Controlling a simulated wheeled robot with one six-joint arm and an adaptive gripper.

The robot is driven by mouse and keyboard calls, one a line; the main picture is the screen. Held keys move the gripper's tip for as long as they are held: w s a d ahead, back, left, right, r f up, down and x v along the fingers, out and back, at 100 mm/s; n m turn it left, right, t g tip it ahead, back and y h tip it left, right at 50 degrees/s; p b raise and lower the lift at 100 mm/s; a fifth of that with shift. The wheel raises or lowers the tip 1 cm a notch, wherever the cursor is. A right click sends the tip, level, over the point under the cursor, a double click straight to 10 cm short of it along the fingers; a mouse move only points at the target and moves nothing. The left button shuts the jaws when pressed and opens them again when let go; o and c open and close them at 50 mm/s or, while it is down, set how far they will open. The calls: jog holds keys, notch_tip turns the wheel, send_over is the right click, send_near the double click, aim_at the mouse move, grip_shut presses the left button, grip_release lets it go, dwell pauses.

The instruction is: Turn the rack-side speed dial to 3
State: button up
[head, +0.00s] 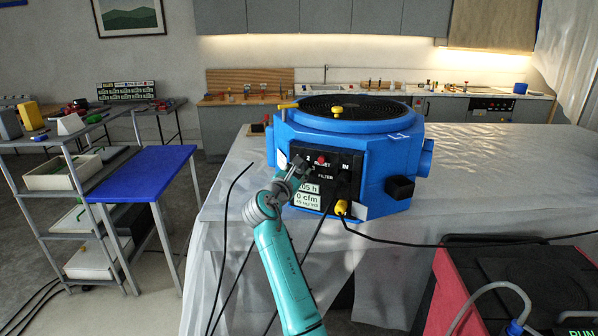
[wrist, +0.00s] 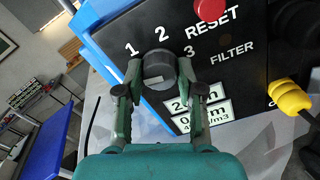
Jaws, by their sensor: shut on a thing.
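The speed dial (wrist: 157,66) is a dark round knob on the black panel (wrist: 225,62) of a blue air machine (head: 345,140). White numbers 1, 2 and 3 are printed around it, with 3 at its right. My gripper (wrist: 159,75) has one finger on each side of the dial and is shut on it. A small pale mark shows on the knob's near face, but I cannot tell which number the dial points to. In the head view my gripper (head: 294,174) is at the panel's left part and hides the dial.
Small white displays (head: 307,198) lie below. A yellow plug (head: 341,207) with a black cable is at the panel's lower right. A grey rack (head: 62,150) and a blue table (head: 143,173) stand left.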

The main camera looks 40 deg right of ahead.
jog(key=m, duration=0.4)
jog(key=shift+m, duration=0.3)
jog(key=m, duration=0.4)
jog(key=shift+m, duration=0.3)
jog(key=m, duration=0.4)
jog(key=shift+m, duration=0.3)
jog(key=m, duration=1.2)
jog(key=shift+m, duration=0.3)
jog(key=m, duration=0.3)
jog(key=shift+m, duration=2.2)
